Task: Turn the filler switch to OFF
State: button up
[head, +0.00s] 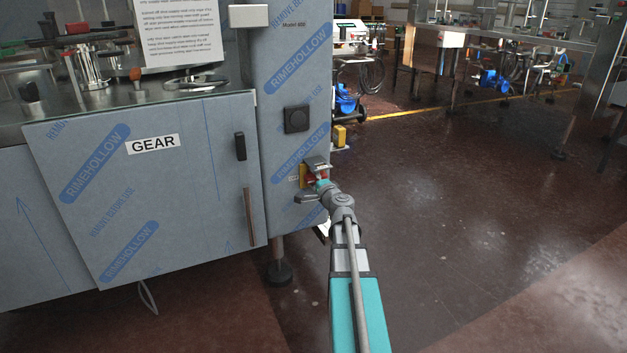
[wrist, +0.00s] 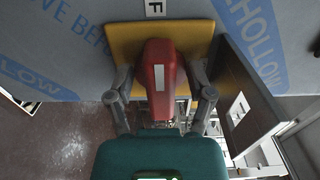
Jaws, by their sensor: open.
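The filler switch is a red handle (wrist: 160,78) with a white mark, on a yellow plate (wrist: 122,42) fixed to the film-wrapped cabinet. In the wrist view the handle lies upright in the picture, in line with a white label (wrist: 155,8) cut off by the top edge, showing an F. My gripper (wrist: 159,96) is open, one finger on each side of the handle; I cannot tell if they touch it. In the head view my gripper (head: 314,190) is at the yellow plate (head: 303,176) and covers most of the switch.
A dark-edged panel (wrist: 245,105) stands out close to the right finger in the wrist view. In the head view a black square knob (head: 296,119) sits above the switch, and the GEAR door (head: 180,210) is at left. The floor (head: 470,220) at right is clear.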

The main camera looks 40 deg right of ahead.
jog(key=v, duration=1.2)
jog(key=shift+a, duration=0.1)
dwell(0.4)
jog(key=w+a+f+n+g+y+p, duration=0.1)
jog(key=w+a+f+n+g+y, duration=0.2)
jog(key=a, duration=0.5)
jog(key=w+a+f+n+g+y+p, duration=0.1)
jog(key=a+f+n+g+y, duration=0.15)
jog(key=a+n, duration=0.45)
jog(key=w+a+f+n+g+y+p, duration=0.15)
jog(key=a+y, duration=0.25)
jog(key=a, duration=0.6)
jog(key=s+a+f+n+g+h+p, duration=0.1)
jog(key=s+a+f+n+g+h, duration=0.2)
jog(key=s+a+n+g, duration=0.3)
jog(key=s+a+f+n+g+h+p, duration=0.25)
jog(key=s+a+g, duration=0.25)
jog(key=a, duration=0.4)
notch_tip(320, 180, up, 38)
jog(key=p, duration=3.7)
jog(key=shift+n, duration=0.3)
jog(key=shift+d, duration=0.25)
